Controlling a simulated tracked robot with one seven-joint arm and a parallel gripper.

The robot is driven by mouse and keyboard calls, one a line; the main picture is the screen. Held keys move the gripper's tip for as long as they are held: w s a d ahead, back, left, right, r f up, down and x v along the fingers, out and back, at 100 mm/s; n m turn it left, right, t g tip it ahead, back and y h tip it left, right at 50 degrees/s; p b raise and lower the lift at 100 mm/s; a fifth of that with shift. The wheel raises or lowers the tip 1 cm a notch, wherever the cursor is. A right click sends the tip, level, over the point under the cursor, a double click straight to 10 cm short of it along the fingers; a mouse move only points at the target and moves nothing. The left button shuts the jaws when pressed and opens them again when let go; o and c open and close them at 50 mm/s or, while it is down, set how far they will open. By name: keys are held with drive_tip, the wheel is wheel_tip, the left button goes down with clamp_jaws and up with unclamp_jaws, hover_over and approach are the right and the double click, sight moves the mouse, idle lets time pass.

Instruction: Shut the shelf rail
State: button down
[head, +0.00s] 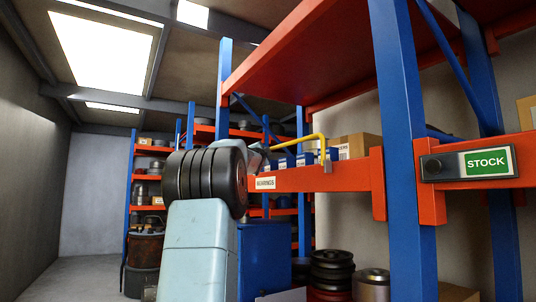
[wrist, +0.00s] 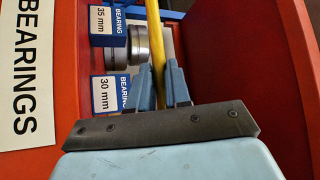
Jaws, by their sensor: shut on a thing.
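The yellow shelf rail (head: 303,142) runs along above the orange shelf beam (head: 345,178) in the head view and bends down at its right end near that beam. In the wrist view the yellow rail (wrist: 156,35) passes between the fingers of my gripper (wrist: 161,82), which is shut on it. My black arm joint hides much of the gripper and the rail's left end in the head view. I cannot tell whether the rail is latched.
Bearing boxes marked 35 mm (wrist: 108,24) and 30 mm (wrist: 110,92) stand beside the rail, with metal bearings (wrist: 115,52). A BEARINGS label (head: 265,183) is on the beam. A blue upright (head: 403,150) and a STOCK sign (head: 487,163) stand right.

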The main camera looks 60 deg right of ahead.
drive_tip(key=shift+s+r, duration=0.6)
drive_tip(key=shift+r, duration=0.2)
drive_tip(key=c, duration=1.4)
unclamp_jaws()
drive_tip(key=shift+s+d, duration=0.1)
drive_tip(key=shift+d, duration=0.05)
drive_tip(key=shift+o, duration=1.5)
drive_tip(key=shift+f, duration=0.2)
drive_tip(key=shift+w, duration=0.2)
drive_tip(key=v, duration=1.4)
drive_tip(key=shift+f, duration=0.2)
drive_tip(key=shift+w, duration=0.15)
